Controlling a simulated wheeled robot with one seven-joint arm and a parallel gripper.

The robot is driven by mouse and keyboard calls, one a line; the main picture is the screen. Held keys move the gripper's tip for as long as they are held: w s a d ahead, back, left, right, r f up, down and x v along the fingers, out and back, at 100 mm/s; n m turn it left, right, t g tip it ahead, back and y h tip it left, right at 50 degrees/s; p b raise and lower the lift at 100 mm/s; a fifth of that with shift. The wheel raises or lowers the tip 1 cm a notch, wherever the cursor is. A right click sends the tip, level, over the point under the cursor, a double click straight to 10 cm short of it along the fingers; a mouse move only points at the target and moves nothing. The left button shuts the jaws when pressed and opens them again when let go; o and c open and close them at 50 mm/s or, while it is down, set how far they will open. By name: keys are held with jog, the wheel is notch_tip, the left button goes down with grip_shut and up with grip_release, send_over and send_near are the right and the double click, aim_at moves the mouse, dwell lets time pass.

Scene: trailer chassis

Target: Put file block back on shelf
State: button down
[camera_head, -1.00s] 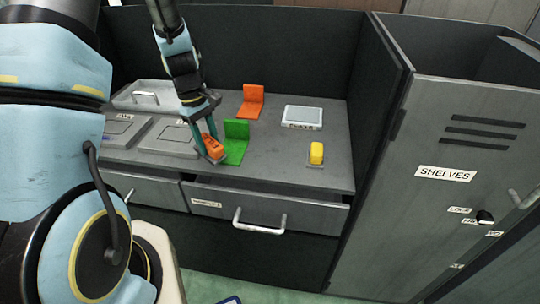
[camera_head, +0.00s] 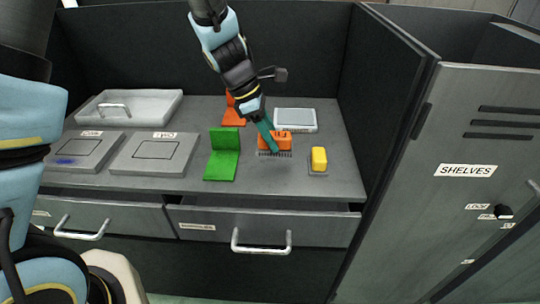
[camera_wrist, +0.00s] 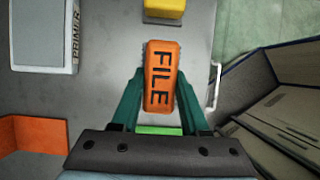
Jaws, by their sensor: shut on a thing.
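The file block is orange with the word FILE on it. In the wrist view the file block (camera_wrist: 161,76) lies between the two green fingers of my gripper (camera_wrist: 160,100), which is shut on it. In the head view my gripper (camera_head: 272,142) holds the file block (camera_head: 274,140) over the bench top, between the green bracket and the yellow block. I cannot tell whether the block touches the bench. A grey cabinet (camera_head: 450,190) at the right carries a label reading SHELVES; its shelves are not clearly seen.
A green L-shaped bracket (camera_head: 222,160) stands left of my gripper, an orange one (camera_head: 233,118) behind it. A yellow block (camera_head: 319,159) and a pale box (camera_head: 295,120) are to the right. A drawer (camera_head: 270,227) is slightly open.

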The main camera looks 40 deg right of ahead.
jog(key=shift+f, duration=2.7)
jog(key=shift+f, duration=0.15)
jog(key=shift+c, duration=2)
grip_release()
jog(key=v, duration=1.1)
jog(key=w+a+r+m+t+y, duration=0.15)
jog(key=w+a, duration=0.25)
jog(key=a, duration=0.5)
jog(key=w+a+r+m+t, duration=0.1)
jog(key=w+a+m, duration=0.2)
jog(key=a, duration=0.6)
jog(key=s+a+m+t+y, duration=0.1)
jog(key=a+m, duration=0.6)
jog(key=a, duration=1.2)
jog(key=shift+t+y, duration=0.45)
jog(key=shift+t, duration=0.1)
